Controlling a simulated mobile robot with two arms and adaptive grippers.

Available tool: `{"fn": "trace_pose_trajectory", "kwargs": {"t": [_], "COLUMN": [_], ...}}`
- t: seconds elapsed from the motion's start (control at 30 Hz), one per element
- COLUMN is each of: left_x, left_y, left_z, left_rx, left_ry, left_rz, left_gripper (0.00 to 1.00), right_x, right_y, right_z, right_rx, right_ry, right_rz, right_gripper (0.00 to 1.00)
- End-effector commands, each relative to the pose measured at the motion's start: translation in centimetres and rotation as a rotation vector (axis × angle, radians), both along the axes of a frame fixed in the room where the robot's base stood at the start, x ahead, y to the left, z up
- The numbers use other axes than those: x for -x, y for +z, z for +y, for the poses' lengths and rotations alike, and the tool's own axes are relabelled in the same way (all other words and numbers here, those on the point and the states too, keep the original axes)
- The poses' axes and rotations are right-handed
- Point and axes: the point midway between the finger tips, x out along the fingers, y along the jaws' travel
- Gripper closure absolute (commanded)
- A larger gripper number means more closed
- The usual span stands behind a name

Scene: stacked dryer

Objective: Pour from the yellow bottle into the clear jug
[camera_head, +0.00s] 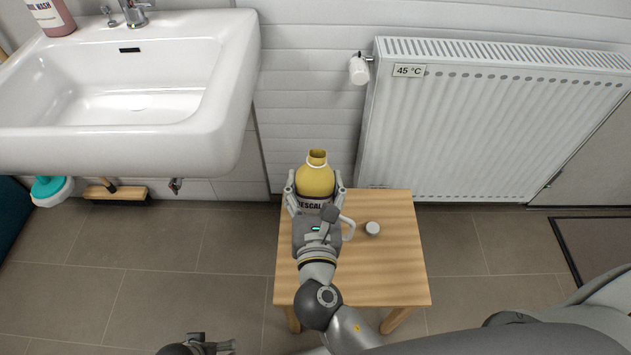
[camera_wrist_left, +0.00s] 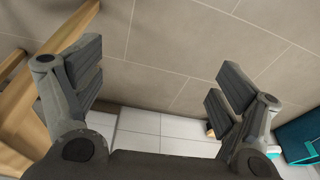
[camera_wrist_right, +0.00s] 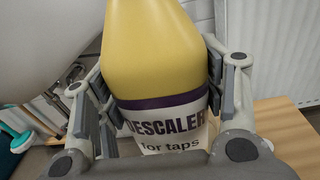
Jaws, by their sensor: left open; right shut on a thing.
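The yellow bottle (camera_head: 314,178) is upright with its mouth open, near the back edge of the small wooden table; its label reads "DESCALER" in the right wrist view (camera_wrist_right: 158,60). My right gripper (camera_head: 315,186) is shut on the bottle's sides. Whether the bottle's base touches the table is hidden. A pale curved handle (camera_head: 349,228), apparently the clear jug's, shows just right of my right gripper; the rest of the jug is hidden behind my gripper and wrist. My left gripper (camera_head: 222,346) is open and empty, low left of the table; its fingers frame bare floor in its wrist view.
A small grey-white cap (camera_head: 372,228) lies on the wooden table (camera_head: 395,270), whose right side is otherwise clear. A radiator (camera_head: 490,130) stands behind the table on the right.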

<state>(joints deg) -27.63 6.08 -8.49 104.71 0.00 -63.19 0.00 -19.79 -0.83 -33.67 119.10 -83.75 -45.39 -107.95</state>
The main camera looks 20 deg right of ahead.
Motion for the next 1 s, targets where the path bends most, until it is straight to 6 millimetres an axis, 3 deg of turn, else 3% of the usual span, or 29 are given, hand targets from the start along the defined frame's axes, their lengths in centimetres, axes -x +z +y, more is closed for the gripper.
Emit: {"fn": "trace_pose_trajectory", "kwargs": {"t": [0.53, 1.0], "left_x": [2.4, 3.2], "left_y": [-5.5, -6.8], "left_z": [0.3, 0.4], "left_rx": [-0.003, -0.004], "left_ry": [-0.006, -0.008], "left_rz": [0.034, 0.041], "left_gripper": [0.10, 0.10], "right_x": [0.8, 1.1], "right_y": [0.8, 0.7], "right_z": [1.5, 1.9], "right_rx": [-0.180, -0.229], "right_ry": [0.001, 0.002], "right_rz": [0.097, 0.126], "right_gripper": [0.66, 0.66]}}
